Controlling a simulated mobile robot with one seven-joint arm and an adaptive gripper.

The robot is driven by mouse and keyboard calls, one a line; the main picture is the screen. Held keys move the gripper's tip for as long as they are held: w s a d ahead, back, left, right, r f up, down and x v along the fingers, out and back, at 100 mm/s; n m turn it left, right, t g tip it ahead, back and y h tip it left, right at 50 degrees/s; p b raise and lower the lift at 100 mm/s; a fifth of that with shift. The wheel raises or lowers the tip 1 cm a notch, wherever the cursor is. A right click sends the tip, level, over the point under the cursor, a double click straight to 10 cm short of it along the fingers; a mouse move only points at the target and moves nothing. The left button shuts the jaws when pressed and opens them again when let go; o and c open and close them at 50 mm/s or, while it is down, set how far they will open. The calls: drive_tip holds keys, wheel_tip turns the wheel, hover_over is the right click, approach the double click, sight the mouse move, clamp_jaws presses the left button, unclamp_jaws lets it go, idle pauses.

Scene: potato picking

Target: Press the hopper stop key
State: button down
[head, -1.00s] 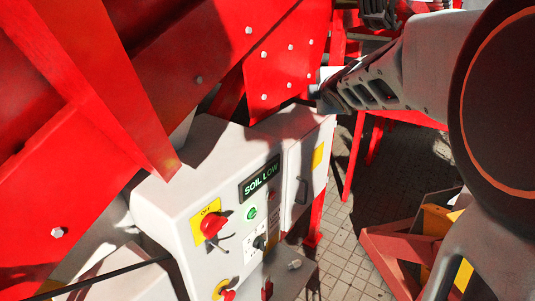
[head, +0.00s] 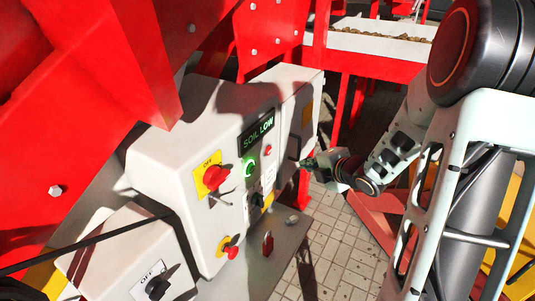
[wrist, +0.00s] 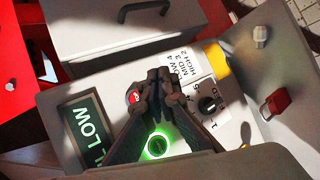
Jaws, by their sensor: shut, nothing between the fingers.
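The control panel (head: 228,120) is a pale box with a "SOIL LOW" display (head: 257,132). Below the display are a lit green button (head: 250,168) and a small red button (head: 267,150); no readable label names either as the hopper stop key. In the wrist view the red button (wrist: 133,97) is beside my left finger, partly covered, and the green-ringed button (wrist: 157,145) shows between the fingers. My gripper (head: 306,162) is shut and empty, in front of the panel's right part. In the wrist view its fingertips (wrist: 163,76) meet; contact with the panel cannot be told.
A red OFF switch (head: 213,178) on yellow, a red mushroom button (head: 229,247), a rotary knob (wrist: 209,103) and a red padlock (head: 267,243) are nearby. The cabinet handle (wrist: 142,19) juts out. Red beams stand behind; paved floor (head: 335,240) is open at right.

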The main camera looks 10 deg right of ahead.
sight(269, 151)
idle(0.3)
drive_tip(key=w+a+b, duration=0.2)
drive_tip(key=w+a, duration=0.3)
drive_tip(key=a, duration=0.2)
idle(0.3)
drive_tip(key=shift+w+b, duration=0.15)
drive_tip(key=shift+b, duration=0.2)
idle(1.0)
drive_tip(key=shift+w+a, duration=0.2)
drive_tip(key=shift+a, duration=0.15)
drive_tip(key=shift+w+a+b, duration=0.25)
drive_tip(key=shift+a+b, duration=0.15)
drive_tip(key=shift+b, duration=0.1)
idle(0.8)
drive_tip(key=shift+d, duration=0.1)
drive_tip(key=shift+s+d, duration=0.5)
drive_tip(key=shift+d, duration=0.1)
